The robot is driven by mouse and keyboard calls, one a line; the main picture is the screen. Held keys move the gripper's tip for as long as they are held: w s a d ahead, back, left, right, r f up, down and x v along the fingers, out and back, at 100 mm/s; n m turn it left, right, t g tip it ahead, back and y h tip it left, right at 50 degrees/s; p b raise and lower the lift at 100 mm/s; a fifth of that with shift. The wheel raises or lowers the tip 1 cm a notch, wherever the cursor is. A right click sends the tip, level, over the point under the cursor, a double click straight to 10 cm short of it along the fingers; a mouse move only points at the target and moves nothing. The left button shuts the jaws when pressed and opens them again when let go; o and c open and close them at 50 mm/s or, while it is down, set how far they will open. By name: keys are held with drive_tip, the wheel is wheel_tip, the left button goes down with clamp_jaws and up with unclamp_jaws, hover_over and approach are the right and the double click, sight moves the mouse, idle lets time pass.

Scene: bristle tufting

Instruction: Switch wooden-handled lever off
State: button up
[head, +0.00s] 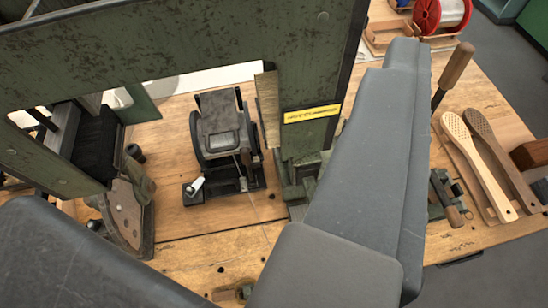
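A lever with a brown wooden handle (455,65) stands at the upper right, beside the green machine frame. Its dark metal shaft (437,100) runs down to the left, and its lower end and pivot are hidden behind my grey arm. The handle is tilted with its top to the right. I cannot tell from this whether it is on or off. My gripper's fingers are not in view; only grey links of my arm cross the picture's middle right and lower left.
The worn green frame (325,135) with a yellow label spans the top left. A small black machine (220,135) stands on the wooden bench (215,240). Perforated brush bodies (480,165) and a small clamp with a wooden handle (447,205) lie at right. A red spool (428,15) stands behind.

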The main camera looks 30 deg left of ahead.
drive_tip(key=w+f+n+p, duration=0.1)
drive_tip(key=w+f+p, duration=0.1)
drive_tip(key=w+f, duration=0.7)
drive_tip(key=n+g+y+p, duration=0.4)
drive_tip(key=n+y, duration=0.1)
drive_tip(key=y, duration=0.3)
approach(245, 157)
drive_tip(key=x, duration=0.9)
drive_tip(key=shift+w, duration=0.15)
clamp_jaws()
